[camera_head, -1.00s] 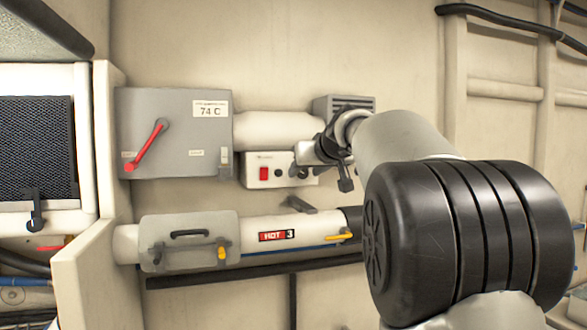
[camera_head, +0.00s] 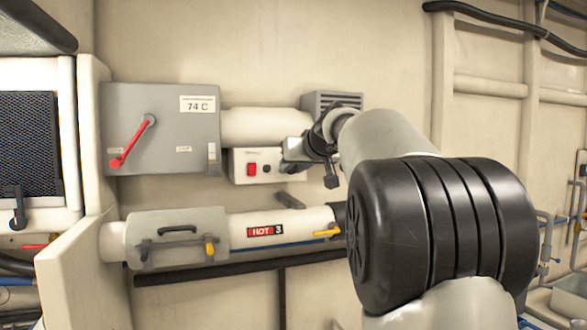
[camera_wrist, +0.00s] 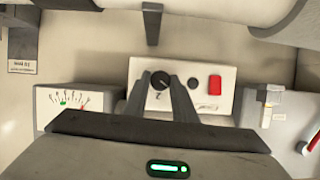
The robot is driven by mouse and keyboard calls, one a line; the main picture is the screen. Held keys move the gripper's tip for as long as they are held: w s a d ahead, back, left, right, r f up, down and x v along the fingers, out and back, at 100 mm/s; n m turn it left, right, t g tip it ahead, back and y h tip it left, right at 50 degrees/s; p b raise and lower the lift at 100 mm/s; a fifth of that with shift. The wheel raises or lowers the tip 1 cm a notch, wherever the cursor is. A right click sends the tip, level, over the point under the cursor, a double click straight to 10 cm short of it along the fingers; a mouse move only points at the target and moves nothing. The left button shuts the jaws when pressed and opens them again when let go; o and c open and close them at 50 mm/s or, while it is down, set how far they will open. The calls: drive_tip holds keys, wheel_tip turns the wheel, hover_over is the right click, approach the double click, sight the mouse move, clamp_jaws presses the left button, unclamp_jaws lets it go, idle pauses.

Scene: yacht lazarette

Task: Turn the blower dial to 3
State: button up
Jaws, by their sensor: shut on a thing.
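The white control box (camera_head: 240,166) is on the wall, with a red switch (camera_head: 252,169) at its left. The wrist view shows the same box (camera_wrist: 228,70) turned over, with the red switch (camera_wrist: 215,85) at right. The black blower dial (camera_wrist: 159,79) is between my fingertips in the wrist view; my gripper (camera_wrist: 160,84) is shut on it. A small mark like a 2 shows just below the dial there; its pointer setting is not clear. In the head view my gripper (camera_head: 292,160) covers the right side of the box and hides the dial.
A grey panel with a red lever (camera_head: 132,142) and a 74 C label is left of the box. A vent (camera_head: 330,103) is above. A gauge (camera_wrist: 70,103) is left in the wrist view.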

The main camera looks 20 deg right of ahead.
drive_tip(key=m+y+b, duration=0.1)
drive_tip(key=m, duration=0.1)
drive_tip(key=m+y+b, duration=0.1)
drive_tip(key=shift+d+f+m+y, duration=0.2)
drive_tip(key=shift+d+m+y, duration=0.1)
drive_tip(key=shift+m+y, duration=0.1)
drive_tip(key=m+y+b, duration=0.1)
drive_tip(key=m, duration=0.1)
drive_tip(key=m+t+y+b, duration=0.1)
drive_tip(key=m+b, duration=0.1)
drive_tip(key=shift+d+f+m+b, duration=0.15)
drive_tip(key=shift+f+m+b, duration=0.05)
drive_tip(key=shift+m+b, duration=0.1)
drive_tip(key=m+b, duration=0.1)
drive_tip(key=m, duration=0.1)
drive_tip(key=m+t+y+b, duration=0.1)
drive_tip(key=b, duration=0.1)
drive_tip(key=m+t+b, duration=0.1)
drive_tip(key=m+b, duration=0.1)
drive_tip(key=shift+f+m+y, duration=0.3)
drive_tip(key=shift+y, duration=0.1)
drive_tip(key=m+t+b, duration=0.1)
drive_tip(key=m+b, duration=0.1)
drive_tip(key=m, duration=0.1)
drive_tip(key=shift+t, duration=0.3)
drive_tip(key=shift+m+t+b, duration=0.4)
drive_tip(key=shift+m+b, duration=0.55)
drive_tip(key=shift+m, duration=0.35)
drive_tip(key=o, duration=1)
drive_tip(key=shift+o, duration=0.2)
